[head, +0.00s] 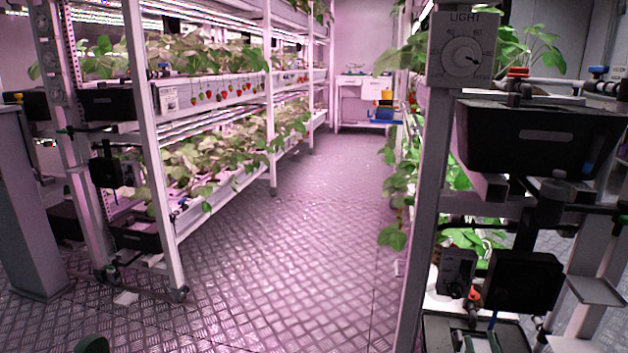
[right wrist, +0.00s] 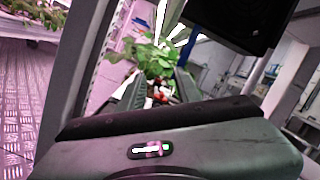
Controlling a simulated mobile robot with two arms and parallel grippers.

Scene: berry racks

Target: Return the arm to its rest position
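My right gripper (right wrist: 158,78) shows in the right wrist view. Its two dark ribbed fingers are apart, and nothing is clearly held between them. Green leaves (right wrist: 157,57) and small red and white shapes show beyond and between the fingers. In the head view, the right gripper (head: 481,342) appears low at the right, partly cut off by the bottom edge, in front of the right rack (head: 428,190). A dark green rounded tip (head: 92,344) at the bottom left edge may be part of my left gripper; its fingers cannot be made out.
A left plant rack (head: 160,170) carries strawberry plants and a row of red berries (head: 222,95). A black tub (head: 540,138) and a light dial (head: 462,58) are on the right rack. The patterned floor aisle (head: 290,240) is clear to a far white table (head: 358,92).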

